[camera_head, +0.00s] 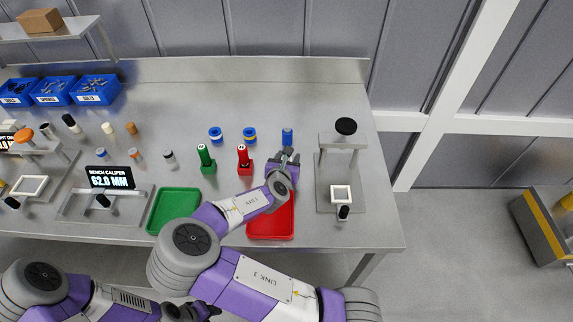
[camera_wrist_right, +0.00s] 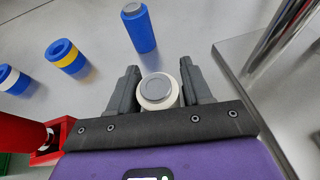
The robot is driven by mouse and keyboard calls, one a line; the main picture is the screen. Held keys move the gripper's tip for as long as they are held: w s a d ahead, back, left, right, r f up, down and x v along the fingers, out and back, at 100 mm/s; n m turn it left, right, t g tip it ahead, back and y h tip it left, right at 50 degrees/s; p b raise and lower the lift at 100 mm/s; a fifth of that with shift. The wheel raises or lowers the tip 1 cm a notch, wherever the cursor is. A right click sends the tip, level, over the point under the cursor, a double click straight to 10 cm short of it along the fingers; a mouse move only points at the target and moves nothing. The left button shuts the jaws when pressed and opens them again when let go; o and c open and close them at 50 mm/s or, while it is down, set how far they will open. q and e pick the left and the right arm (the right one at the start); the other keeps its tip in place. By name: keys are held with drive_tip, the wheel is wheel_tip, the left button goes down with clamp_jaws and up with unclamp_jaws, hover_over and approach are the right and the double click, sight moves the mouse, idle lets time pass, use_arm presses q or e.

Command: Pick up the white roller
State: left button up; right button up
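The white roller (camera_wrist_right: 157,93), cream with a grey top, is between the two fingers of my right gripper (camera_wrist_right: 160,82) in the right wrist view. The fingers flank it closely on both sides; whether they press on it I cannot tell. In the head view my right gripper (camera_head: 287,157) is low over the bench at the far end of the red tray (camera_head: 272,232), and the roller is mostly hidden there. My left gripper (camera_head: 198,311) is at the bottom edge of the head view, with no object visible in it; its opening is unclear.
A blue roller (camera_wrist_right: 142,30) stands just beyond my right gripper. Blue rings (camera_wrist_right: 65,54) and a red holder (camera_wrist_right: 50,138) are to its left. A metal stand (camera_head: 322,160) is close on its right. A green tray (camera_head: 174,207) lies left of the red tray.

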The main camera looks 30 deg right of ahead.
drive_tip(key=c, duration=0.7)
drive_tip(key=shift+r, duration=0.1)
